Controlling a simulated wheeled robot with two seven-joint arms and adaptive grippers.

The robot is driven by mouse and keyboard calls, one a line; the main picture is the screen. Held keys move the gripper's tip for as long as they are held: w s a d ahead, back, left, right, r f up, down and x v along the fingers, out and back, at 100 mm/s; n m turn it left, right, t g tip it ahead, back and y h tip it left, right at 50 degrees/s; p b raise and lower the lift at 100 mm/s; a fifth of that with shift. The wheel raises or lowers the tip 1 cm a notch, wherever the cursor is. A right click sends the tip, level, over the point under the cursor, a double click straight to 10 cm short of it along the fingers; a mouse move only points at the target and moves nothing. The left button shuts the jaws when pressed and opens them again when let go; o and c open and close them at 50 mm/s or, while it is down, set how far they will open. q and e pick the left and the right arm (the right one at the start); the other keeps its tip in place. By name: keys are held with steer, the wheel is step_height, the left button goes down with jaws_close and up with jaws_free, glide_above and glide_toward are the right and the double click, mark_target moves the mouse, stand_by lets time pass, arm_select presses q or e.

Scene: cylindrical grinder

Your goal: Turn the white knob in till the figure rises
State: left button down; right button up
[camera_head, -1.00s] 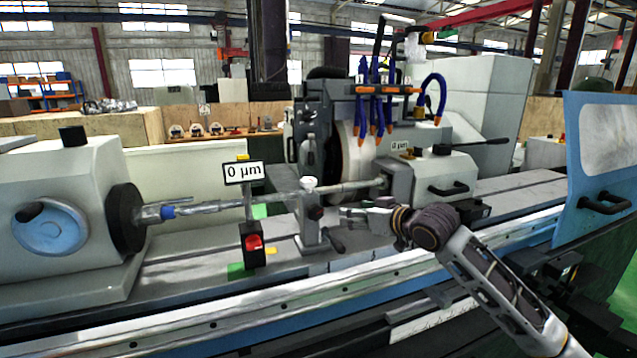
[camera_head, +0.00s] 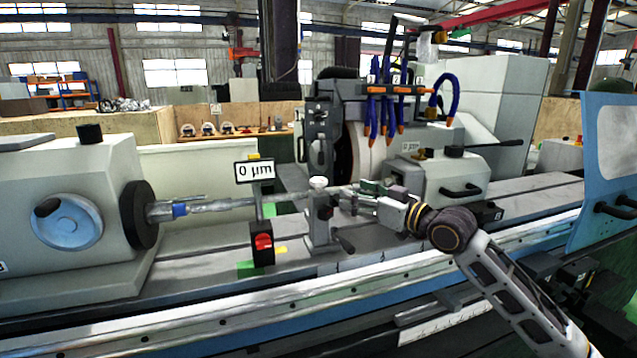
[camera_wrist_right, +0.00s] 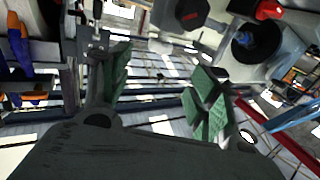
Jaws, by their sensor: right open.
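The white knob (camera_head: 318,183) sits on top of the grey steady rest (camera_head: 320,222) that stands by the workpiece shaft (camera_head: 215,204). A sign reading "0 µm" (camera_head: 255,170) stands to its left, above a black block with a red part (camera_head: 262,241). My right gripper (camera_head: 352,197) is open and empty, just right of the knob and apart from it. The right wrist view shows its two green-padded fingers (camera_wrist_right: 162,85) spread apart. I cannot make out the white knob in that view. My left gripper is not in view.
The headstock with a blue handwheel (camera_head: 66,222) is at the left. A grey unit with a second small sign (camera_head: 410,146) stands at the right, below blue coolant hoses (camera_head: 388,105). A lever (camera_head: 344,241) sticks out low by the steady rest. A blue door (camera_head: 610,160) is far right.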

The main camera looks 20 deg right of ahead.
mark_target(324, 184)
steer(key=shift+w, duration=0.2)
steer(key=shift+p+x, duration=0.45)
steer(key=shift+x, duration=5.75)
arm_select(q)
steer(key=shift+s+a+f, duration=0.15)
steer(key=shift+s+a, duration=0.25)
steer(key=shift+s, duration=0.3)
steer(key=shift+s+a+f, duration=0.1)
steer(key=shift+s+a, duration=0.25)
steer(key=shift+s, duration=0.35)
arm_select(e)
steer(key=shift+w+a, duration=0.35)
steer(key=shift+w, duration=0.05)
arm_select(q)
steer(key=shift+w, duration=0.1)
arm_select(e)
steer(key=shift+c, duration=0.4)
steer(key=c, duration=1)
